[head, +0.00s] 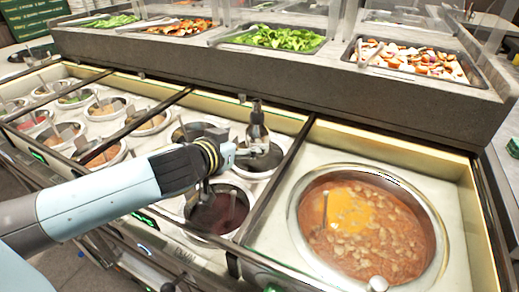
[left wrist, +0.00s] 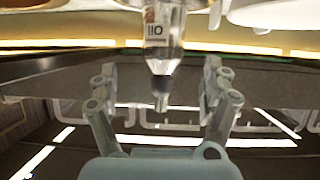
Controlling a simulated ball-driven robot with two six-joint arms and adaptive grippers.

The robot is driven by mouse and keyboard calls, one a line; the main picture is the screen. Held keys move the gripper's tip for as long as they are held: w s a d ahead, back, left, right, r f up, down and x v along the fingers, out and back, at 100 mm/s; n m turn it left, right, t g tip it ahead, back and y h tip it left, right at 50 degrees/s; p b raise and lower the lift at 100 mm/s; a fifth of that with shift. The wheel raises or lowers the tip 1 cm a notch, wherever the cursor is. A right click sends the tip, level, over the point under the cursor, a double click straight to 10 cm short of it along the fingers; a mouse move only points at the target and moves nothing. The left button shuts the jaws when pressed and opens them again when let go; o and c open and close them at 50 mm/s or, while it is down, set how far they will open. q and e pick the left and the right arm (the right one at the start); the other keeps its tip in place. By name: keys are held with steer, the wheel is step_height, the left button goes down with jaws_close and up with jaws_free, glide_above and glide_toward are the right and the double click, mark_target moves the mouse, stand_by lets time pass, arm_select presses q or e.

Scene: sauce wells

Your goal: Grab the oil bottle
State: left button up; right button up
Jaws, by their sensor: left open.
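The oil bottle (head: 257,128) is clear with a dark cap and stands among the sauce wells, just beyond my left gripper (head: 240,155) in the head view. In the left wrist view the bottle (left wrist: 163,45) shows its label, and the picture is upside down. The bottle's dark neck and nozzle lie between the two fingers of my left gripper (left wrist: 160,95). The fingers are apart, with gaps on both sides of the bottle. The bottle's lower part is partly hidden in the head view. My right gripper is not in view.
A large round pot of orange-brown soup (head: 368,225) sits at right. A dark red sauce well (head: 218,212) is below my left wrist. Several sauce bowls stand at left. A grey raised ledge (head: 290,85) with food trays runs behind the bottle.

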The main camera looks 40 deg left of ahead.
mark_target(252, 137)
arm_select(q)
steer(key=x, duration=0.8)
steer(key=shift+w+a+f+p, duration=0.15)
steer(key=shift+a+f+p, duration=0.1)
steer(key=shift+p, duration=0.15)
steer(key=shift+r, duration=0.1)
steer(key=c, duration=1.6)
jaws_close()
steer(key=shift+r, duration=0.1)
